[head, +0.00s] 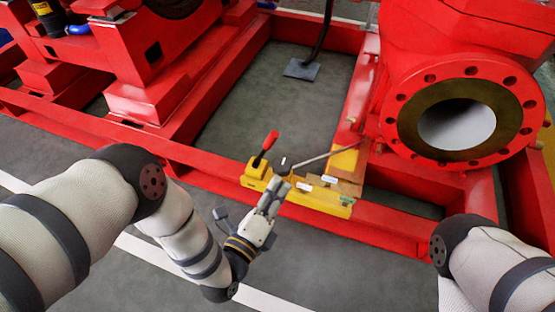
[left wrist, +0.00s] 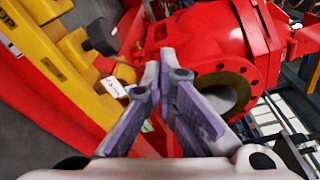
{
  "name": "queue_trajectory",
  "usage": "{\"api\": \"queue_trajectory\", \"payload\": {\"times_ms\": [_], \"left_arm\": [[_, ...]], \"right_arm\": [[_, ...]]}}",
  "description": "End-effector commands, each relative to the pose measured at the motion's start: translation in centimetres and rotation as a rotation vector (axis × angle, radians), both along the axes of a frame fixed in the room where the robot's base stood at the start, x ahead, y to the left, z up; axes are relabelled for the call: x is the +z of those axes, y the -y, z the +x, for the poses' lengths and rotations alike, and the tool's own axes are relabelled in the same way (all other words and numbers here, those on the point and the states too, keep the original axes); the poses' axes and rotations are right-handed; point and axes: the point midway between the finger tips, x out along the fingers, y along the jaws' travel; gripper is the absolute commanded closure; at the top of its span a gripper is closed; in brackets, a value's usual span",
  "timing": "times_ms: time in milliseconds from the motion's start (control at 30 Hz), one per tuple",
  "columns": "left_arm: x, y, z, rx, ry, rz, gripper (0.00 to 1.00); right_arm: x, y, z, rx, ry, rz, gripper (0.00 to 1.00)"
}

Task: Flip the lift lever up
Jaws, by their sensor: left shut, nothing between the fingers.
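A yellow control block (head: 310,194) sits on the red frame rail in the head view. At its left end a lever with a red handle (head: 266,148) stands tilted up and to the right. Beside it is a dark knob (head: 283,164), with a thin grey rod running right from near it. White labels on the block are too small to read, so I cannot tell which part is the lift lever. My left gripper (head: 275,190) is shut and empty, just in front of the block near the dark knob. In the left wrist view its closed fingers (left wrist: 165,72) point past a dark knob (left wrist: 100,37) on the yellow block.
A large red flanged pipe (head: 458,115) stands right of the block, with red frame rails around it. A grey foot plate (head: 301,69) lies behind. Grey floor is open in front. My right arm shows at the lower right, its gripper out of view.

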Motion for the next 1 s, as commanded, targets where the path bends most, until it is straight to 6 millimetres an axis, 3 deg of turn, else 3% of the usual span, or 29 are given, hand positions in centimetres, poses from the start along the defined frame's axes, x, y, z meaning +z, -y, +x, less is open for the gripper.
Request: {"api": "queue_trajectory", "payload": {"times_ms": [467,700,1000], "left_arm": [[-1.0,4.1,8.7,0.001,-0.002,-0.002,1.00],[0.6,0.9,9.1,0.001,-0.001,0.002,1.00],[0.9,0.4,9.0,0.001,-0.002,0.000,1.00]], "right_arm": [[-3.4,0.0,-1.0,0.008,-0.067,0.007,0.60],[-3.4,-0.1,-1.0,0.008,-0.065,0.008,0.60],[-3.4,-0.1,-1.0,0.008,-0.065,0.008,0.60]]}}
